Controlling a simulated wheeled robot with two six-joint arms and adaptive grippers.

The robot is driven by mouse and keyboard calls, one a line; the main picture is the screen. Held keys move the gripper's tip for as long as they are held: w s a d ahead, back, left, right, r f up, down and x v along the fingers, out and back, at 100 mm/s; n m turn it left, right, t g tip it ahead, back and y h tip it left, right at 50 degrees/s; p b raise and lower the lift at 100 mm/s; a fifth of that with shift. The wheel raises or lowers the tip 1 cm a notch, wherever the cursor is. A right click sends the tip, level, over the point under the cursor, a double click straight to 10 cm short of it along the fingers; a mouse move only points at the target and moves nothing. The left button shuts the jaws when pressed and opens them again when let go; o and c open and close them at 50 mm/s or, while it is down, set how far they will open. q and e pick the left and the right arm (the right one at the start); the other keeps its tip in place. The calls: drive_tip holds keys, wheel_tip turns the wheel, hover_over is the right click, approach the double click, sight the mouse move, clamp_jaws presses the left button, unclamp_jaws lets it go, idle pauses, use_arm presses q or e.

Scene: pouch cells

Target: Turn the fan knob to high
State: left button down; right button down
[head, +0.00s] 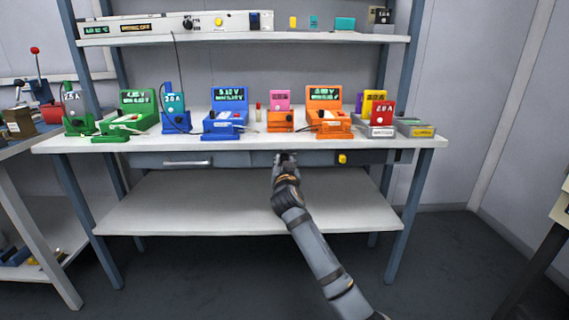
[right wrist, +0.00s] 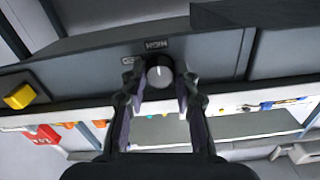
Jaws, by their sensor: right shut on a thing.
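The fan knob (right wrist: 159,72) is a round dark knob with a pale pointer line on the grey panel under the bench top. In the right wrist view it sits between the fingers of my right gripper (right wrist: 162,92), which is shut on it. The pointer looks nearly upright in that view, towards a small label (right wrist: 156,45) that seems to read HIGH. Another small label (right wrist: 129,60) lies to its left, partly hidden. In the head view my right gripper (head: 284,160) reaches the panel and hides the knob. My left gripper is not in view.
A yellow button (head: 342,159) is on the same panel to the right. A drawer handle (head: 187,163) is on the left. Several coloured testers and holders stand on the bench top (head: 75,144) above. The lower shelf (head: 190,205) is clear.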

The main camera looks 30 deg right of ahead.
drive_tip(key=c, duration=1)
unclamp_jaws()
drive_tip(key=v, duration=1.2)
drive_tip(key=shift+f, duration=0.1)
